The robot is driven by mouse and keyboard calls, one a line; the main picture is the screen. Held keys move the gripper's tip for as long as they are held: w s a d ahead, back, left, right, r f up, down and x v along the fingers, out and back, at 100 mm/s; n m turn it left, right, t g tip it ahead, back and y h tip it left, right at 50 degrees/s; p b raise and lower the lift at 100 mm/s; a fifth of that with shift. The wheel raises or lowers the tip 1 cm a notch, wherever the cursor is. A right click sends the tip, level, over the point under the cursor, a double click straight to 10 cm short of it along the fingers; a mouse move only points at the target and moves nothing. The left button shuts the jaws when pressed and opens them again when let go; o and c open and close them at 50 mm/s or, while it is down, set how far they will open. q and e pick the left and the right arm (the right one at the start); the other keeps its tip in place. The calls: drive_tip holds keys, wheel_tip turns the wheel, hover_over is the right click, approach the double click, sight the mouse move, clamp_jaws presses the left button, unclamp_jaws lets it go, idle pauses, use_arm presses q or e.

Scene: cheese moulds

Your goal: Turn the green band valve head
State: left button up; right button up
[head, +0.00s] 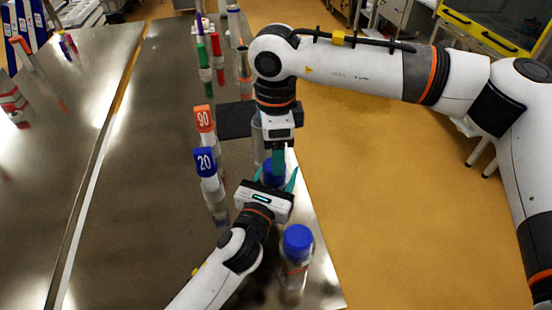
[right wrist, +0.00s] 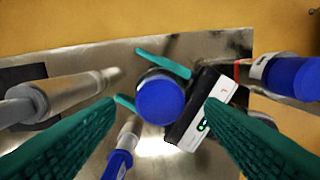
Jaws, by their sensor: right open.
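A blue-capped valve head (head: 273,172) stands near the table's right edge. Its blue top (right wrist: 160,97) is round and centred in the right wrist view. No green band shows on it; its body is mostly hidden by the grippers. My right gripper (head: 278,165) points down from above, open, with its teal fingers (right wrist: 161,103) on either side of the blue top in the wrist view. My left gripper (head: 275,180) reaches in from the front with a finger on each side of it. Whether those fingers touch its body is unclear.
Another blue-capped piece (head: 298,240) with a red band stands at the front right. An orange 90 marker (head: 204,118) and a blue 20 marker (head: 205,161) stand to the left. Several coloured pieces stand farther back. The metal table (head: 130,200) is clear at left.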

wheel_tip(320, 180, up, 8)
idle(0.5)
use_arm(q)
drive_tip(key=o, duration=1.3)
drive_tip(key=shift+o, duration=0.2)
